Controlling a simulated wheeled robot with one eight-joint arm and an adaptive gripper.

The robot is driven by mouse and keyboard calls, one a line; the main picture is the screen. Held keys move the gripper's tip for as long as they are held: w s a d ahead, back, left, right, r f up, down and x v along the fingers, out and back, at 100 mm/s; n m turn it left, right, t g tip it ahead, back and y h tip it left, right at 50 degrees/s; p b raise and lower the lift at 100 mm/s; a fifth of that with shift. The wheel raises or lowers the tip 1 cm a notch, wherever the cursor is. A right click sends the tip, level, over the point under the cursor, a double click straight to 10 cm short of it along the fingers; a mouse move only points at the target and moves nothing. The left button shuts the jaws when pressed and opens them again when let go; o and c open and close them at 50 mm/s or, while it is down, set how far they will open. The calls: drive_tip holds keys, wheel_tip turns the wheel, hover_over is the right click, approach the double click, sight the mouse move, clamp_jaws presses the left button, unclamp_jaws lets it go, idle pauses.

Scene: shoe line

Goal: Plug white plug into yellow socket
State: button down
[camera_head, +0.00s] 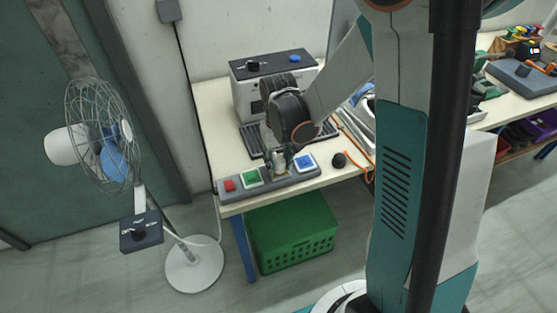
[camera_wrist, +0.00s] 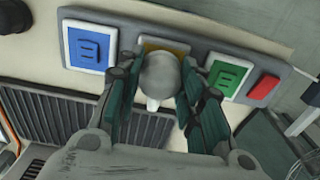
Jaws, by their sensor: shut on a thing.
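A grey power strip (camera_head: 269,186) lies along the front edge of the table. It carries a blue socket (camera_wrist: 90,47), a yellow socket (camera_wrist: 165,46), a green socket (camera_wrist: 226,78) and a red switch (camera_wrist: 263,87). My gripper (camera_wrist: 160,90) is shut on the white plug (camera_wrist: 160,76), right in front of the yellow socket. The plug and fingers cover most of the yellow socket, so I cannot tell whether the prongs are in it. In the head view my gripper (camera_head: 279,162) is over the strip between the green and blue sockets.
A white machine with a dark top (camera_head: 272,65) stands at the back of the table (camera_head: 213,111). A black knob (camera_head: 339,160) and an orange cord (camera_head: 358,150) lie to the right. A fan (camera_head: 100,137) stands on the left, and a green crate (camera_head: 291,236) is under the table.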

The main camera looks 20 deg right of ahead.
drive_tip(key=shift+f+b, duration=0.35)
drive_tip(key=shift+f, duration=0.1)
idle(0.3)
drive_tip(key=c, duration=1)
unclamp_jaws()
drive_tip(key=shift+r, duration=0.1)
wheel_tip(320, 180, up, 12)
drive_tip(key=s+r+t, duration=0.3)
drive_tip(key=s+r, duration=0.1)
drive_tip(key=s, duration=0.3)
drive_tip(key=s+r+t, duration=0.4)
drive_tip(key=s, duration=0.4)
